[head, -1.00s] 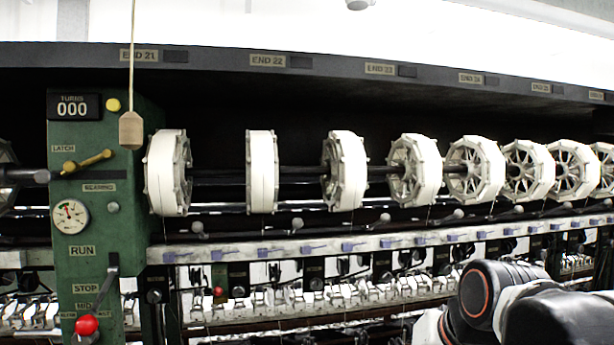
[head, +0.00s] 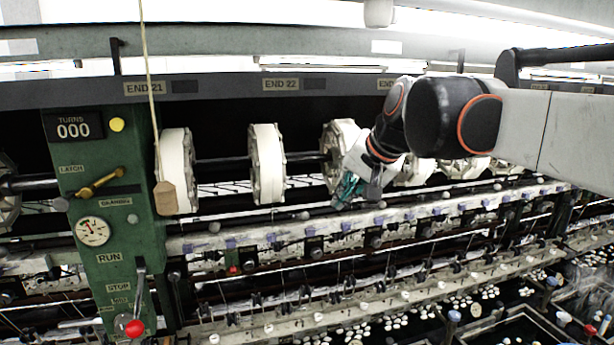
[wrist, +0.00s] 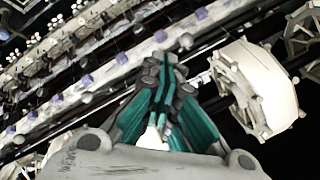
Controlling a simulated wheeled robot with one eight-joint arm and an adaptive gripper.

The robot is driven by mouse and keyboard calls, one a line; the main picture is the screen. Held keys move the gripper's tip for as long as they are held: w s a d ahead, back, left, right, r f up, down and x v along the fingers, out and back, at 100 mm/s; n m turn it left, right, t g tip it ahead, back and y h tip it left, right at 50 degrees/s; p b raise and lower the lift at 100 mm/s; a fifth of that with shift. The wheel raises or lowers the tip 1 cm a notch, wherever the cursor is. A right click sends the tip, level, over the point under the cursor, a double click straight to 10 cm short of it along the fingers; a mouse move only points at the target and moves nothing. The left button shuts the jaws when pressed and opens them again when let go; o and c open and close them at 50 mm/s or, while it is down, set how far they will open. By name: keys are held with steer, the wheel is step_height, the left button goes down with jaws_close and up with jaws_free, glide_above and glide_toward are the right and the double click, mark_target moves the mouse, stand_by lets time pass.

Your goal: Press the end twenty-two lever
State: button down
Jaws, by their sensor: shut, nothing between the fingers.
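The END 22 label (head: 281,84) is on the dark top rail in the head view, with a white reel (head: 266,165) below it. A lever with a round grey knob (head: 302,215) sticks out below and right of that reel; it looks like the end twenty-two lever. My gripper (head: 343,201), with teal fingers, is right of this knob and apart from it, in front of the reel to the right. In the wrist view my gripper (wrist: 165,60) is shut and empty. A round grey knob (wrist: 186,41) shows close beside its fingertips; I cannot tell which end it belongs to.
A green post (head: 115,215) with a dial and a red-knobbed handle (head: 134,328) stands at the left. Another knob (head: 214,227) is left of the end twenty-two reel. A rail (head: 260,238) runs below the knobs.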

steer(key=r, duration=0.1)
steer(key=w+a+r+p, duration=0.1)
steer(key=r, duration=0.1)
steer(key=shift+w+a+r+p, duration=0.3)
steer(key=shift+a+r+p, duration=0.05)
steer(key=shift+a, duration=0.05)
steer(key=shift+f, duration=0.1)
steer(key=p+x, duration=0.2)
steer(key=x, duration=0.8)
steer(key=shift+s+f+t+y+b, duration=0.25)
steer(key=shift+s+t+y+b, duration=0.1)
steer(key=shift+b, duration=0.25)
